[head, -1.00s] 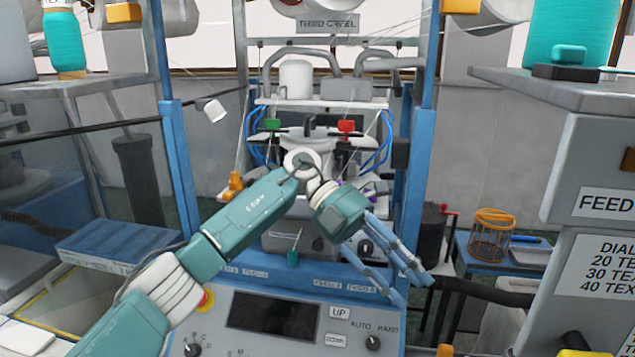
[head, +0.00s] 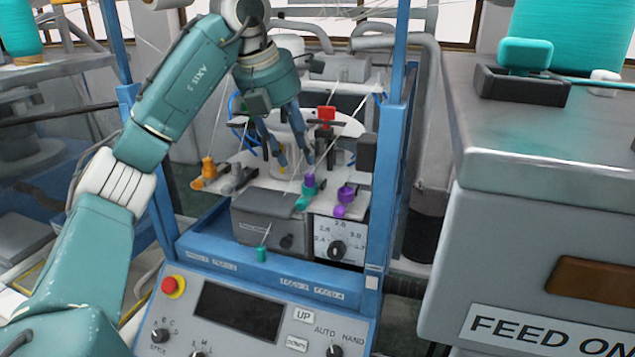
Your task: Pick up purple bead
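A purple bead-like ball (head: 340,211) sits at the front edge of the white shelf, just below a purple feeder piece (head: 346,193). Another small purple piece (head: 309,180) sits on top of a teal feeder piece (head: 306,194) to its left; I cannot tell which is the bead the task names. My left gripper (head: 296,165) hangs fingers down above the shelf, its fingers apart and nothing seen between them. Its right fingertip is just above the purple piece on the teal feeder in the picture; I cannot tell whether they touch. My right gripper is not in view.
An orange feeder piece (head: 208,168) and a grey one (head: 237,174) stand left on the shelf. A red piece (head: 326,114) is behind. Blue uprights (head: 392,150) flank the shelf, and thin yarns cross the space. A control panel (head: 241,312) is in front; a grey cabinet (head: 560,240) stands right.

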